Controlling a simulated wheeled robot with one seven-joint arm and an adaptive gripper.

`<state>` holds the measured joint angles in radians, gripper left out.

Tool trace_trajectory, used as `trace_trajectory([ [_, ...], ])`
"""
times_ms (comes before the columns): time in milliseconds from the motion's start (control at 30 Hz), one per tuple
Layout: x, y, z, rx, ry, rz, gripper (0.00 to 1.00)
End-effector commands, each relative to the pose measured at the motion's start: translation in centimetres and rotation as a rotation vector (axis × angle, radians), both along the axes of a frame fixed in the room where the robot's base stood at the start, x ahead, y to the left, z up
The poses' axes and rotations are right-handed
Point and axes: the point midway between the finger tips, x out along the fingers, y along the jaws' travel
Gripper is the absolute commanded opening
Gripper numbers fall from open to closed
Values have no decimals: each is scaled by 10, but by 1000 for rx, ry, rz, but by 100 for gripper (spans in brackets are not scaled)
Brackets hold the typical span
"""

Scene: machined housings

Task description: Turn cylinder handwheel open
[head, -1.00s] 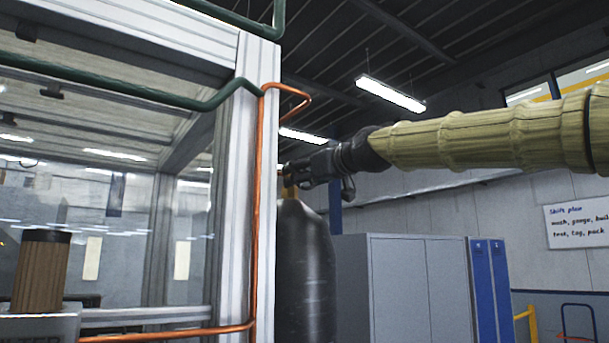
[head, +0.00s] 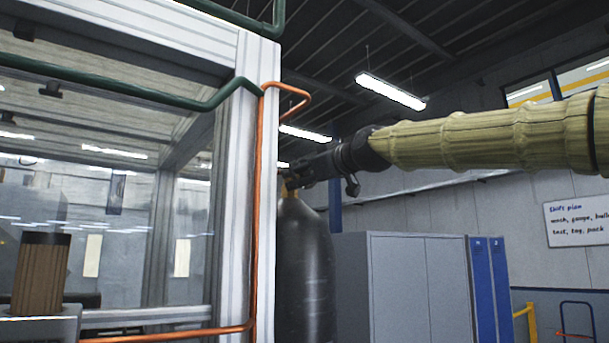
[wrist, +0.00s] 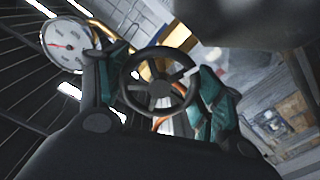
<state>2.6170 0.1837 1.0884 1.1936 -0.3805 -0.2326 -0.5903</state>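The gas cylinder (head: 306,270) is a tall dark grey bottle beside the frame post, with a small brass valve at its top. The handwheel (wrist: 160,92) is a black spoked wheel in the middle of the wrist view. My gripper (wrist: 162,85) has its teal-padded fingers on opposite sides of the wheel, and both pads appear to bear on its rim. In the head view, my gripper (head: 292,182) is at the top of the cylinder. The wheel is hard to make out there, hidden by the dark fingers.
A round white gauge (wrist: 66,43) with a red needle sits close to the left finger. An orange pipe (head: 257,200) runs down the aluminium post (head: 236,180) just left of the cylinder. Grey lockers (head: 400,290) stand behind to the right.

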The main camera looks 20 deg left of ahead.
Motion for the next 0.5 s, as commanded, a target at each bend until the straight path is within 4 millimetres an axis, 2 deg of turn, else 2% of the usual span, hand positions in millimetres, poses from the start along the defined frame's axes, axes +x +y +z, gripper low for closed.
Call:
trace_trajectory([
  [33,1,1,-4,-3,4,1,74],
  [100,1,1,-3,-3,4,0,87],
  [133,1,1,-3,-2,3,1,89],
  [500,-1,-1,-1,0,2,1,89],
])
